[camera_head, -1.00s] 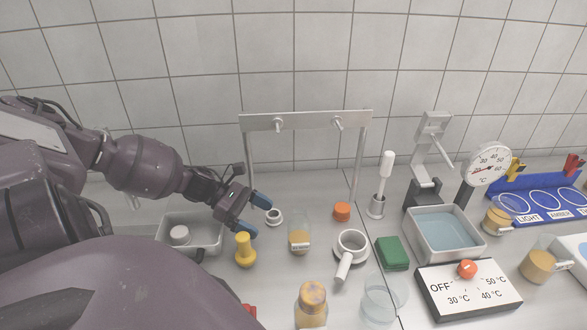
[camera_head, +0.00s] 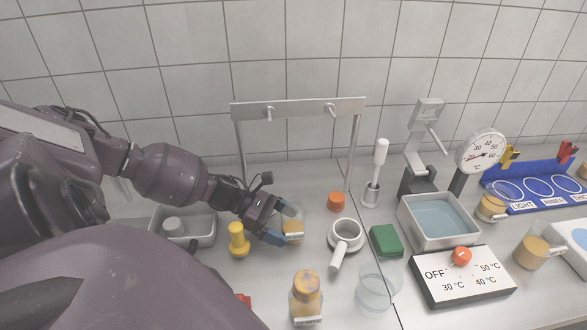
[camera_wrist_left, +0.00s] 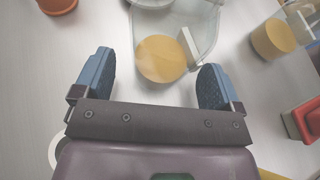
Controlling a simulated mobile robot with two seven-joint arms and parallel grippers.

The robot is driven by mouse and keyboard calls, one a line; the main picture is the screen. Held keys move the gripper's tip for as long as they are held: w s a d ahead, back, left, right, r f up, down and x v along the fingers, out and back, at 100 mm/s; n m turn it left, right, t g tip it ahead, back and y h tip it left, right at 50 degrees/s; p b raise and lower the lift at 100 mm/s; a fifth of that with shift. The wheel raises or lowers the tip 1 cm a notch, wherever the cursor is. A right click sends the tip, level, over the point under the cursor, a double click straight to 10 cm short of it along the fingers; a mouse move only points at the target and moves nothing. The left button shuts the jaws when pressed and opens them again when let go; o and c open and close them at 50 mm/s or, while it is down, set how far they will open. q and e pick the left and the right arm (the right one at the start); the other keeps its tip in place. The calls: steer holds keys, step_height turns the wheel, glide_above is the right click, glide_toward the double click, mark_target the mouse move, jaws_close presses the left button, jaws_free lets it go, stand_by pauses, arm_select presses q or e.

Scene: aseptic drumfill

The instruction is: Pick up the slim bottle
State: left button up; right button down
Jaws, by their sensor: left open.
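The slim bottle (camera_head: 293,232), clear with amber contents and a pale label, stands on the bench in front of my left gripper (camera_head: 284,223), partly hidden by its blue fingers. In the left wrist view the bottle (camera_wrist_left: 162,58) shows between the two spread fingertips of my left gripper (camera_wrist_left: 157,70), with clear gaps on both sides. The left gripper is open and holds nothing. My right gripper is in neither view.
A second amber bottle (camera_head: 306,300) stands nearer the front. A yellow piece (camera_head: 238,240) is left of the gripper. An orange cap (camera_head: 336,201) and a white handled cup (camera_head: 346,235) stand to the right. A metal hook rack (camera_head: 300,109) rises behind.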

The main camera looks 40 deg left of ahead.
arm_select(q)
steer(key=shift+x, duration=0.95)
steer(key=shift+c, duration=0.4)
steer(key=c, duration=1)
steer(key=shift+r, duration=0.15)
